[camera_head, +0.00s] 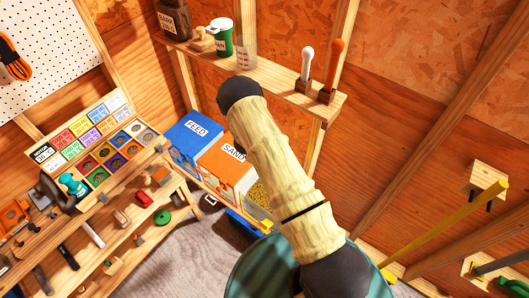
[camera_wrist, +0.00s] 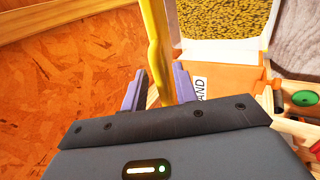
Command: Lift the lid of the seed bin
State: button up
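The seed bin seems to be the one past the SAND bin; its label is not readable. In the wrist view it is uncovered, with yellow grain (camera_wrist: 222,36) inside; the grain (camera_head: 259,195) also shows beside my arm in the head view. A yellow panel (camera_wrist: 154,40), seemingly its lid, stands raised and nearly edge-on beside the opening. My gripper (camera_wrist: 157,86) has its two purple fingers apart, one on each side of the panel's line; the panel's lower end reaches between them. I see no clear grip on it. In the head view my arm hides the gripper.
The orange SAND bin (camera_head: 220,169) and blue FEED bin (camera_head: 192,142) stand shut to the left. A shelf (camera_head: 276,86) with jars and two handled tools is above. A slanted workbench rack (camera_head: 104,150) is at left. A yellow pole (camera_head: 440,222) leans at right.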

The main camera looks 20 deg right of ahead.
jog(key=shift+a, duration=0.15)
jog(key=shift+s+a+r, duration=0.15)
jog(key=shift+a+r, duration=0.1)
jog(key=shift+r, duration=0.2)
jog(key=b+v, duration=0.1)
jog(key=v, duration=1.5)
jog(key=shift+s, duration=0.15)
jog(key=shift+d+r, duration=0.1)
jog(key=shift+r, duration=0.05)
